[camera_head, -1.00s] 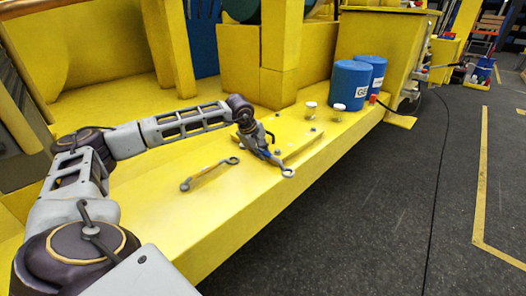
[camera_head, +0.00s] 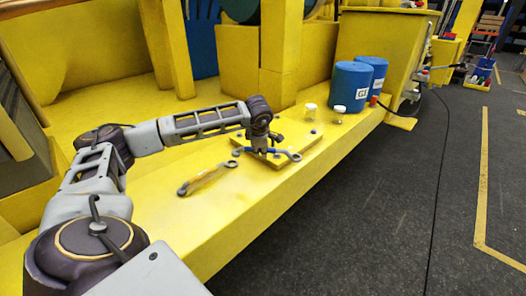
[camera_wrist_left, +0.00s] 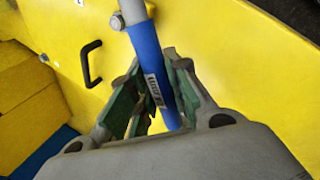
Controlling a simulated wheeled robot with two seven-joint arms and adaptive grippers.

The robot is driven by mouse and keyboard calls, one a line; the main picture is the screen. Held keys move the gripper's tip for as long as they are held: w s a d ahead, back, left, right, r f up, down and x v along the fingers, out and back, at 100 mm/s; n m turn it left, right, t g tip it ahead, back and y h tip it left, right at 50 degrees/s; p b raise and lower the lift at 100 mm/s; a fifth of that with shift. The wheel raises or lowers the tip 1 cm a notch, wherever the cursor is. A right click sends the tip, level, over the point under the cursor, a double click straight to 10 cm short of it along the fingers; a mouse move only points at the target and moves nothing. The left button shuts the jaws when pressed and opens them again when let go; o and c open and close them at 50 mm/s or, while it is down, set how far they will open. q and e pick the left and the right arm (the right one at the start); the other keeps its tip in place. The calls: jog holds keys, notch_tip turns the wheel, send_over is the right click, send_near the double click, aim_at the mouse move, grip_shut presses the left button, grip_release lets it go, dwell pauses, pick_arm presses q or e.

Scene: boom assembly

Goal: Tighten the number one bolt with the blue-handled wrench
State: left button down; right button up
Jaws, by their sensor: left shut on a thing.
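The blue-handled wrench is in my left gripper (camera_head: 262,150), just above the yellow plate (camera_head: 312,137) on the ledge. Its ring end (camera_head: 296,157) points right in the head view. In the left wrist view the green-padded fingers (camera_wrist_left: 154,82) sit around the blue handle (camera_wrist_left: 147,45), and the grey shaft runs off the top. I cannot read which bolt is number one. The wrench's ring is out of the wrist view. My right gripper is not in view.
A second wrench (camera_head: 184,190) with a yellowish handle lies on the ledge at front left. Two small white-capped jars (camera_head: 338,112) and two blue drums (camera_head: 348,88) stand to the right. The wrist view shows a black handle (camera_wrist_left: 91,62). The ledge's front edge drops to the floor.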

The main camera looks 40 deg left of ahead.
pick_arm(q)
jog(key=n, duration=0.2)
jog(key=shift+a+r+n+g+y, duration=0.15)
jog(key=shift+n+g+y, duration=0.15)
jog(key=shift+y, duration=0.1)
jog(key=n, duration=0.2)
jog(key=n+g, duration=0.1)
jog(key=shift+s+a+r+y, duration=0.1)
jog(key=shift+s+a+y, duration=0.15)
jog(key=shift+s+y, duration=0.1)
jog(key=n, duration=0.1)
jog(key=n+g, duration=0.1)
jog(key=n, duration=0.1)
jog(key=n+g, duration=0.1)
jog(key=n, duration=0.1)
jog(key=shift+s+a+y, duration=0.15)
jog(key=shift+s+y, duration=0.1)
jog(key=shift+n, duration=0.3)
jog(key=shift+f+b, duration=0.45)
jog(key=shift+f, duration=0.2)
notch_tip(320, 180, down, 4)
jog(key=shift+r+b, duration=0.2)
jog(key=shift+b, duration=0.9)
